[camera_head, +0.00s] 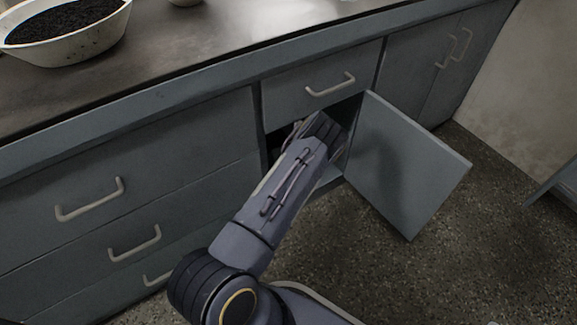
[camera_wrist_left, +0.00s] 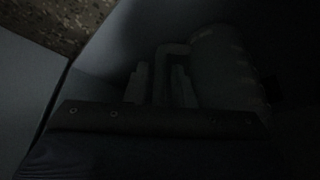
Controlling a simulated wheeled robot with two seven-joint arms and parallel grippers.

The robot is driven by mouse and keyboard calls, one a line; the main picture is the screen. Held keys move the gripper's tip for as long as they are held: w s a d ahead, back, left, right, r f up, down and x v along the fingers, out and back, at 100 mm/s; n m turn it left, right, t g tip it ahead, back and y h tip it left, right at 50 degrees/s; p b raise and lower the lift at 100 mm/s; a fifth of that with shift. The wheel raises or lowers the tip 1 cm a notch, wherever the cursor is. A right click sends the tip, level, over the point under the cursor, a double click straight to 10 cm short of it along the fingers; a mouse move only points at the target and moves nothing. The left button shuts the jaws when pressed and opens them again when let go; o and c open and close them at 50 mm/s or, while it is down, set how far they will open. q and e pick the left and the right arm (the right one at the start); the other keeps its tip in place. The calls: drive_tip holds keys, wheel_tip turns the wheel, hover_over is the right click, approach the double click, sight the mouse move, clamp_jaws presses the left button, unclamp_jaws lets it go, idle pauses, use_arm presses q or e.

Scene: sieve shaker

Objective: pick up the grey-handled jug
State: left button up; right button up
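The jug (camera_wrist_left: 228,68) shows very dark in the left wrist view, a rounded body at the upper right with its handle (camera_wrist_left: 168,50) bent out to the left. The handle's colour is hard to judge in this shade. My left gripper (camera_wrist_left: 159,76) is at the handle, with one finger on each side of it. The fingers look apart, with narrow dark gaps beside the handle; contact is not clear. In the head view my left arm reaches into the open cupboard (camera_head: 275,147), and it hides the jug and the fingertips. My right gripper is not in view.
The cupboard door (camera_head: 408,165) stands open to the right of my arm. A closed drawer (camera_head: 322,82) is just above the opening. Closed drawers (camera_head: 130,190) lie to the left. On the worktop (camera_head: 215,40) stands a bowl of dark grains (camera_head: 75,48).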

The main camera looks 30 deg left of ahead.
use_arm(q)
drive_tip(key=shift+w+f, duration=0.1)
clamp_jaws()
drive_tip(key=shift+r, duration=0.2)
idle(0.4)
